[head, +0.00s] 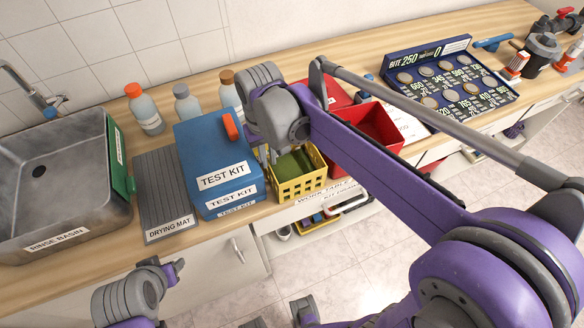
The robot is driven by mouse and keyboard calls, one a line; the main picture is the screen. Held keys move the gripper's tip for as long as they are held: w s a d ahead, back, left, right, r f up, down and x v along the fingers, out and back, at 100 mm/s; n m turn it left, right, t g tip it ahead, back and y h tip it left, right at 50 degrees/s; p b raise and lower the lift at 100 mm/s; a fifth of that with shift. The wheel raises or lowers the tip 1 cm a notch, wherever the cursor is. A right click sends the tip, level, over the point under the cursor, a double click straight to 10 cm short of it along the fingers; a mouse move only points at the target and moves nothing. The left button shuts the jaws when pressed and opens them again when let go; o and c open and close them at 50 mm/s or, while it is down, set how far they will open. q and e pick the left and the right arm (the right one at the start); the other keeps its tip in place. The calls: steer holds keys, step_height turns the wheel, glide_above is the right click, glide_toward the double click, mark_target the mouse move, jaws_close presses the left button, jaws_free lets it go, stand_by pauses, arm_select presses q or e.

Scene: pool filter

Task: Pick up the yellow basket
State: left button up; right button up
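The yellow basket (298,187) stands on the wooden counter at its front edge, just right of the blue test kit box. It has slotted sides and holds something dark green (291,163). My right arm reaches in from the right, and its wrist is above the basket's back left. My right gripper (266,155) points down at the basket's left rear side, partly hidden by the wrist and arm. I cannot tell whether its fingers touch the rim or how far apart they are. My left arm's end (160,270) is low at the left, in front of the counter, away from the basket; its fingers are unclear.
The test kit (217,165) stands close to the basket's left. A red bin (372,130) is to its right, behind my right arm. Several bottles (145,109) line the back. A drying mat (165,195) and rinse basin (60,185) are at the left. An open shelf (310,228) is below.

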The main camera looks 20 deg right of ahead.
glide_above(271, 184)
steer(key=shift+w+d+f, duration=0.1)
steer(key=shift+w+f, duration=0.05)
steer(key=shift+f, duration=1.25)
steer(key=shift+w+f, duration=0.1)
steer(key=shift+f, duration=1.25)
jaws_close()
steer(key=shift+r, duration=0.15)
